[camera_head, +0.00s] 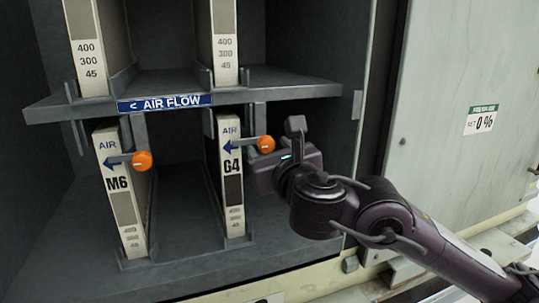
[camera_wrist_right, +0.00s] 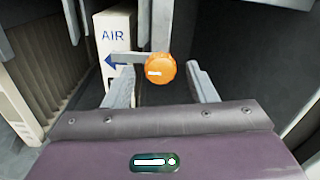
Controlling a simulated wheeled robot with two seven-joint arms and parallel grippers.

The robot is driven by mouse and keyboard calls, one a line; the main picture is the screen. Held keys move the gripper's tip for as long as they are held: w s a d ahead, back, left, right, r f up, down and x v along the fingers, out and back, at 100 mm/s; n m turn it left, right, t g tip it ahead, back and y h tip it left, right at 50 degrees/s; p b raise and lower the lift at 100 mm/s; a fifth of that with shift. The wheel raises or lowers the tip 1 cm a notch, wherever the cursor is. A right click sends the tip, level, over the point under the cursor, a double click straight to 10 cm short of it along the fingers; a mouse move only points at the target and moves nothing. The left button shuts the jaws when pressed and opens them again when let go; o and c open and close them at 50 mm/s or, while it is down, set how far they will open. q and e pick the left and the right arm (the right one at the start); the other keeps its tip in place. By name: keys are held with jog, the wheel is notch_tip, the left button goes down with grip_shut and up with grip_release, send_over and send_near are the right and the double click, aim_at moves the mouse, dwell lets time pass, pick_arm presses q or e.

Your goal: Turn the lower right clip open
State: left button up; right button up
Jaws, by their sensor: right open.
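The lower right clip is an orange round knob (camera_head: 266,144) with a grey bar pointing left, across the front edge of the G4 filter (camera_head: 231,180). In the right wrist view the knob (camera_wrist_right: 160,68) lies between the two spread fingertips, with the bar over the filter's blue arrow. My right gripper (camera_head: 279,148) is open, just right of and below the knob in the head view. In the wrist view its fingers (camera_wrist_right: 160,80) flank the knob with gaps on both sides. I cannot tell how deep the fingers reach. My left gripper is not in view.
A second orange clip (camera_head: 142,160) lies across the M6 filter (camera_head: 122,195) to the left. A grey shelf with a blue AIR FLOW label (camera_head: 165,103) runs above. The cabinet's right wall and a pale panel (camera_head: 450,110) stand to the right. The bay between the filters is empty.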

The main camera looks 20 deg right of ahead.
jog(key=shift+w, duration=0.4)
jog(key=c, duration=1)
jog(key=shift+o, duration=0.2)
